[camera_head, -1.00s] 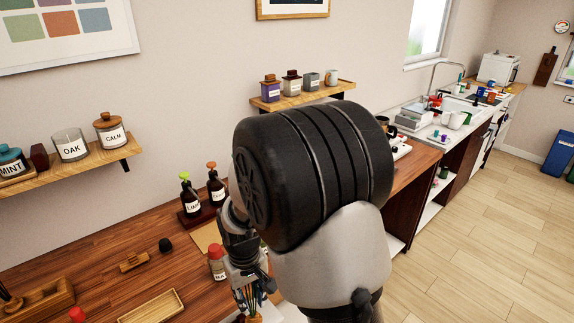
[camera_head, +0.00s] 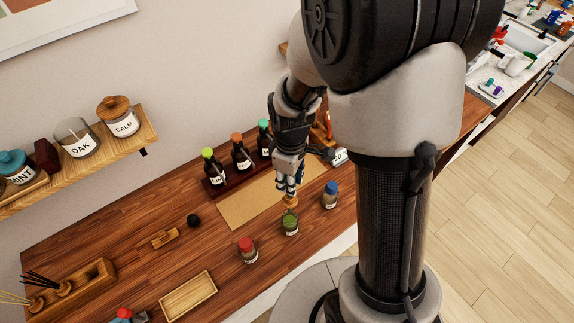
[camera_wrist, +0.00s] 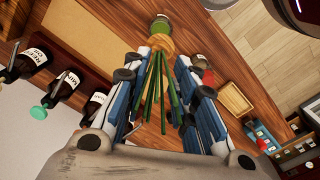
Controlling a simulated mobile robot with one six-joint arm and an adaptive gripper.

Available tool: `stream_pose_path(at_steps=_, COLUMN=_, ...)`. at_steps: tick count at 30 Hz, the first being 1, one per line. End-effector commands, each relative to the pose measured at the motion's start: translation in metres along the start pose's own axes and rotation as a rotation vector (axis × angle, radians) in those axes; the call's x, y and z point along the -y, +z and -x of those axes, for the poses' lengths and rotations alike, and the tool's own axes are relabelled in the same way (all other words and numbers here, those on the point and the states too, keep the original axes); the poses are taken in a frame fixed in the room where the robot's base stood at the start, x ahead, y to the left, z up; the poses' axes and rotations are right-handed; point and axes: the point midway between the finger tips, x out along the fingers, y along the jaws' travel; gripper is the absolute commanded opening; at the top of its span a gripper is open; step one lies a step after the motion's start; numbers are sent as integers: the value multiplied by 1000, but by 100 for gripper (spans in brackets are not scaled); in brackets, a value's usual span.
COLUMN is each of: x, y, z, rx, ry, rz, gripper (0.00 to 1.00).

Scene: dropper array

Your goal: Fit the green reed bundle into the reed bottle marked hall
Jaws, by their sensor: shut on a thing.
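My gripper (camera_head: 289,188) points down over the bench, shut on the green reed bundle, whose green sticks (camera_wrist: 156,88) run between the fingers in the wrist view. Its light wooden collar (camera_head: 291,202) shows just below the fingertips, and also in the wrist view (camera_wrist: 158,45). A small green bottle (camera_head: 290,224) stands upright right beneath the collar. In the wrist view this bottle (camera_wrist: 161,24) shows just beyond the collar. I cannot tell whether collar and bottle touch. The bottle's label is too small to read, so I cannot tell which bottle is marked hall.
A red-capped bottle (camera_head: 248,251) stands left of the green one, a blue-capped bottle (camera_head: 331,196) right. Behind are a tan mat (camera_head: 240,207) and a rack of dark bottles (camera_head: 241,157). A wooden tray (camera_head: 188,296) and a holder with other reeds (camera_head: 92,279) are to the left.

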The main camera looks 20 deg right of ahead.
Motion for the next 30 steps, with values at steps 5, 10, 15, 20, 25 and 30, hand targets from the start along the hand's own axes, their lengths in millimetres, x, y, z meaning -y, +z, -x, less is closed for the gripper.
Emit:
stream_pose_path(at_steps=5, x=0, y=0, z=-1, rx=0, ry=0, rz=-1, gripper=4)
stream_pose_path(at_steps=10, x=0, y=0, z=-4, rx=0, ry=0, rz=6, gripper=4)
stream_pose_path(at_steps=15, x=0, y=0, z=-16, rx=0, ry=0, rz=6, gripper=4)
stream_pose_path(at_steps=20, x=0, y=0, z=-32, rx=0, ry=0, rz=6, gripper=4)
stream_pose_path(at_steps=25, x=0, y=0, z=-43, rx=0, ry=0, rz=6, gripper=4)
stream_pose_path(at_steps=30, x=0, y=0, z=-43, rx=-1, ry=0, rz=6, gripper=4)
